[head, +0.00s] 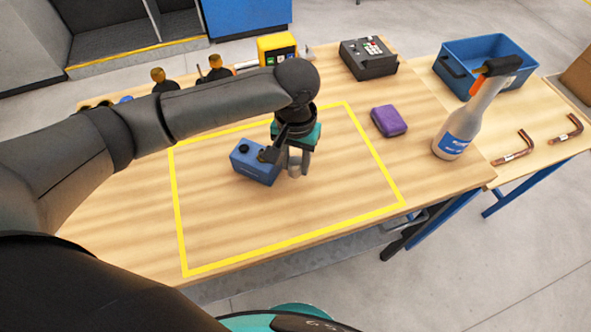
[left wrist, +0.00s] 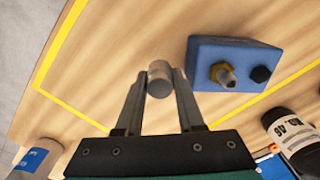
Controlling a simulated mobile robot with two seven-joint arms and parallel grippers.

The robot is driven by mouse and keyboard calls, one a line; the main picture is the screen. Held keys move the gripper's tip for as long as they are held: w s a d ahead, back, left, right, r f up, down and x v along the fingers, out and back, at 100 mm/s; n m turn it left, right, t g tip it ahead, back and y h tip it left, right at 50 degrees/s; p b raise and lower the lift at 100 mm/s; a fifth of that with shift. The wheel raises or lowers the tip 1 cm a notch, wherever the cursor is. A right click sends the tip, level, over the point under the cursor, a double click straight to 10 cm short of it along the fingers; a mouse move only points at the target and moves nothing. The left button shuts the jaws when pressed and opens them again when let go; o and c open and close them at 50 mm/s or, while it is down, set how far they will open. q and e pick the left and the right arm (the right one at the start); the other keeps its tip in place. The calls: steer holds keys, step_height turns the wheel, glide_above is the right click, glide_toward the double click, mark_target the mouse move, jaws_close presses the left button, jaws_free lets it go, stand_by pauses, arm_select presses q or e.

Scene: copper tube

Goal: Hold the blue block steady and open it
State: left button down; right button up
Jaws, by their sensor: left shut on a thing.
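The blue block (head: 256,162) stands on the wooden table inside the yellow outline. In the left wrist view the blue block (left wrist: 233,62) shows a brass fitting with a silvery tip (left wrist: 223,75) and a black knob (left wrist: 260,74). My left gripper (head: 297,170) is beside the block, on its right in the head view. In the left wrist view its fingers (left wrist: 161,85) are shut on a small grey round piece, like a cap (left wrist: 160,77). This piece is apart from the block. My right gripper is in neither view.
The yellow outline (head: 293,243) has free table in front of the block. A purple case (head: 389,121) and a spray bottle (head: 459,132) stand to the right. A blue bin (head: 486,50) and bent copper tubes (head: 514,148) are farther right. Several tools line the back edge.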

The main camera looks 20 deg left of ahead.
mark_target(296, 180)
arm_select(q)
step_height(296, 180, down, 3)
steer(key=shift+f+b, duration=0.2)
steer(key=shift+b, duration=0.15)
steer(key=shift+r, duration=0.1)
steer(key=c, duration=0.8)
jaws_free()
step_height(296, 180, up, 12)
steer(key=p, duration=0.3)
steer(key=shift+s, duration=0.1)
